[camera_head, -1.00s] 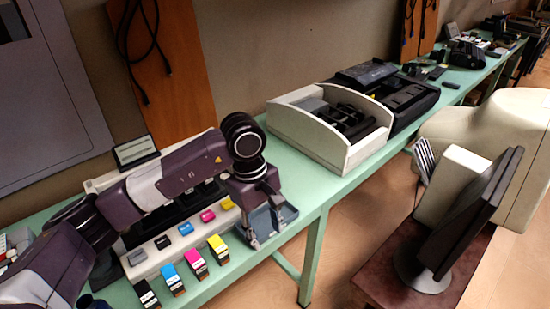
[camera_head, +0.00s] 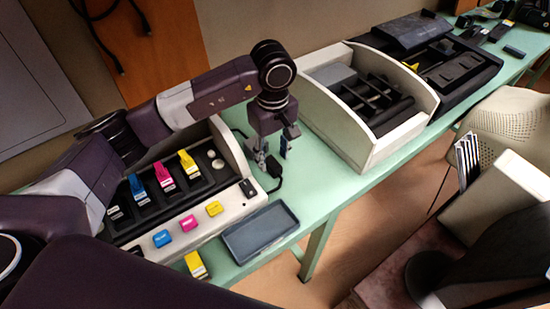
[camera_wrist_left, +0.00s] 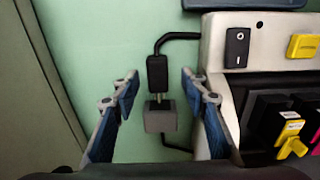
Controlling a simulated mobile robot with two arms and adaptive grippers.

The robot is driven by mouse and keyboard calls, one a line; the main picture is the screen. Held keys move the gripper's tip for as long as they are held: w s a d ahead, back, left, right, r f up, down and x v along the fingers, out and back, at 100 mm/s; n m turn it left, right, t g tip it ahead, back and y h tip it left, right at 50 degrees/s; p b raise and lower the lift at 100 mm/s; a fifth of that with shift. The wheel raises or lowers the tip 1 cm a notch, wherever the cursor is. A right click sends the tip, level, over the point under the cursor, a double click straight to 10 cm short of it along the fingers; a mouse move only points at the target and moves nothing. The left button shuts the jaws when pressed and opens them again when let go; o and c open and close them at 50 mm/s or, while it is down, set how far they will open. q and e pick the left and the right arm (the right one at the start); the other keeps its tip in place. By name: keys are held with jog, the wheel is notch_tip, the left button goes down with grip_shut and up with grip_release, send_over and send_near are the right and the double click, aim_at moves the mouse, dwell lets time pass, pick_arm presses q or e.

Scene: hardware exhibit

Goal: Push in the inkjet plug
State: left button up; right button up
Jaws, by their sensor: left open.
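The black plug (camera_wrist_left: 157,73) stands between the two fingers of my left gripper (camera_wrist_left: 160,76) in the left wrist view. A black cable leaves its top and bends right. Bare metal shows between the plug and a small grey socket block (camera_wrist_left: 160,118) below it. The fingers are open, with a gap on both sides of the plug. In the head view my left gripper (camera_head: 272,150) is low over the table, right of the inkjet machine (camera_head: 232,160); the black cable part (camera_head: 274,182) shows beside it. The plug's end is hard to make out there. My right gripper does not show.
The machine holds colored cartridges (camera_head: 163,174) and front buttons (camera_head: 188,223). A blue-grey tray (camera_head: 260,232) lies in front of the gripper. A yellow cartridge (camera_head: 196,265) is at the table's front edge. A white box unit (camera_head: 345,150) stands to the right. Green table (camera_head: 325,185) is bare between.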

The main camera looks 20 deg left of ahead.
aim_at(274, 164)
pick_arm(q)
jog(key=shift+w+f, duration=0.2)
jog(key=shift+f, duration=2.05)
jog(key=shift+c, duration=0.7)
jog(key=shift+w, duration=0.1)
grip_shut()
